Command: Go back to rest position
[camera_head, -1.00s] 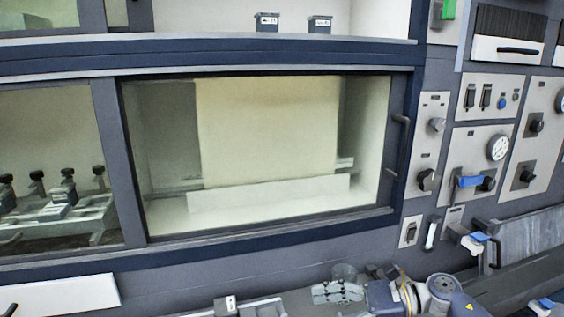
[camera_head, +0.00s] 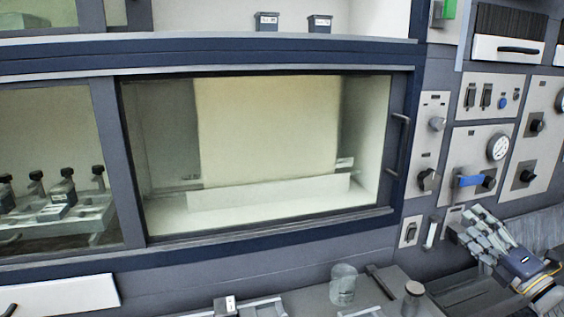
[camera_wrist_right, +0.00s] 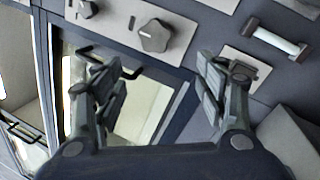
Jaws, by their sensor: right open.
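My right gripper (camera_head: 470,238) is at the lower right of the head view, in front of the lower part of the control panel. It is open and empty. In the right wrist view its two fingers (camera_wrist_right: 155,90) stand wide apart with nothing between them. Beyond them are the panel, a black knob (camera_wrist_right: 154,35) and a window with a dark handle. My left gripper is not in view.
A large glazed tunnel window (camera_head: 265,150) with a dark handle (camera_head: 399,145) fills the middle. A glass jar (camera_head: 343,284) and a small capped bottle (camera_head: 413,300) stand on the counter below. Gauges, switches and a blue-handled valve (camera_head: 470,181) are on the right panel.

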